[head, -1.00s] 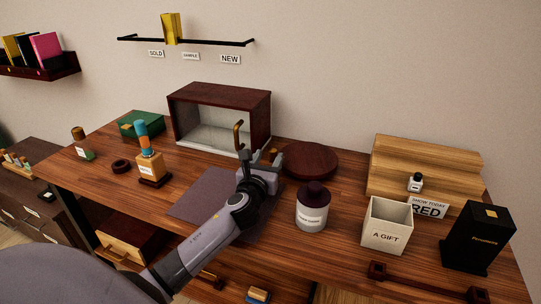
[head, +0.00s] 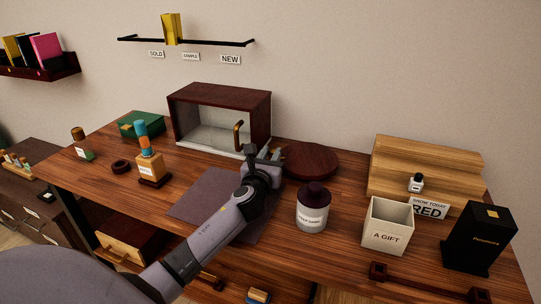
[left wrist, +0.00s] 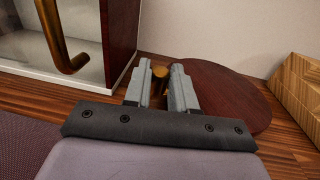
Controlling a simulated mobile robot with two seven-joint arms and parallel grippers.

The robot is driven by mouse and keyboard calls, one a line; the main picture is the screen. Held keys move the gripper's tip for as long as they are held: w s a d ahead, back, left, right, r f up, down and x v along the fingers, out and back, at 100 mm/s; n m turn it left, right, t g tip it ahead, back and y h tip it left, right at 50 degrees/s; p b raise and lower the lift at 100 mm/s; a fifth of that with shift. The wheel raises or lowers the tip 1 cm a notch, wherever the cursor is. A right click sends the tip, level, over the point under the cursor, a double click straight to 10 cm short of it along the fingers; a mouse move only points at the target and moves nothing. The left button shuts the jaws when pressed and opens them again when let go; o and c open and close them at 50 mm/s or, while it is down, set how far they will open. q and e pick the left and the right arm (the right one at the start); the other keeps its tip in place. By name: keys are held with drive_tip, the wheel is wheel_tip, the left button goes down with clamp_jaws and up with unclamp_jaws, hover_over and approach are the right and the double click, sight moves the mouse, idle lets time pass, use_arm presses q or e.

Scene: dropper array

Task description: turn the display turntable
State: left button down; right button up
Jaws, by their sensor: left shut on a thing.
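The display turntable (head: 314,160) is a dark red round disc on the wooden table, right of the glass-fronted cabinet. It also shows in the left wrist view (left wrist: 228,95). A small brass knob (left wrist: 160,71) sits at its left edge. My left gripper (head: 268,154) is at that edge, with its two grey fingers on either side of the knob in the left wrist view (left wrist: 160,79). It is shut on the knob, which the fingers partly hide. My right gripper is not in view.
The dark wood cabinet (head: 222,97) with a brass handle (head: 238,135) stands close left of my gripper. A labelled jar (head: 313,213) stands in front of the turntable. A stepped wooden stand (head: 400,160) is to the right. A purple mat (head: 200,203) lies under my arm.

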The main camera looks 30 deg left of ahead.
use_arm(q)
drive_tip(key=shift+s+d+n+g+y, duration=0.3)
drive_tip(key=shift+n+y, duration=0.2)
drive_tip(key=shift+y, duration=0.2)
drive_tip(key=shift+s+d+n+g+y, duration=0.2)
drive_tip(key=shift+d+n+g+y, duration=0.15)
drive_tip(key=shift+d+n+y, duration=0.25)
drive_tip(key=shift+s+d+n+g+y, duration=0.25)
drive_tip(key=shift+n+g+y, duration=0.15)
drive_tip(key=shift+y, duration=0.4)
drive_tip(key=c, duration=0.9)
unclamp_jaws()
wheel_tip(320, 180, up, 20)
drive_tip(key=p, duration=0.4)
